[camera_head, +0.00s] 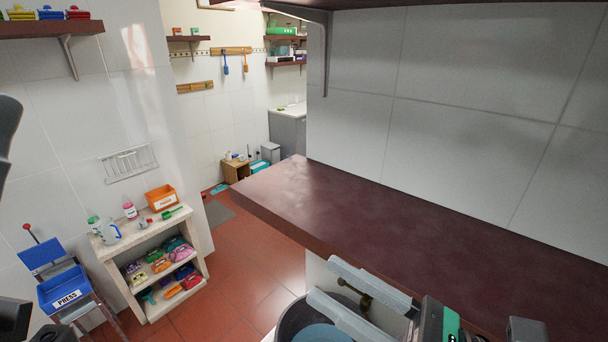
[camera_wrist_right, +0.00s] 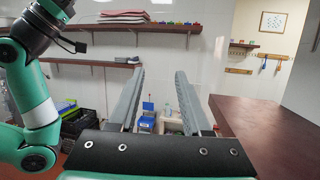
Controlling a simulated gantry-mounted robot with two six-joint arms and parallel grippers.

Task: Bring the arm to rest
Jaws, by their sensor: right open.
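My right gripper (camera_head: 322,280) shows at the bottom of the head view, its two long grey fingers pointing left. The fingers are apart with nothing between them. They are over a dark round tub (camera_head: 292,328) with blue inside, just in front of the dark red counter (camera_head: 400,220). In the right wrist view the same open gripper (camera_wrist_right: 160,71) points toward a tiled wall with shelves. My left gripper is not in view; only dark parts show at the left edge of the head view.
The counter's visible top is bare. A shelf (camera_head: 340,3) runs above it. A white rack (camera_head: 150,262) with colored items stands at left, beside a blue bin (camera_head: 62,290) marked PRESS. Red floor (camera_head: 255,265) lies open between rack and counter. A green-and-white arm link of mine fills the wrist view's left.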

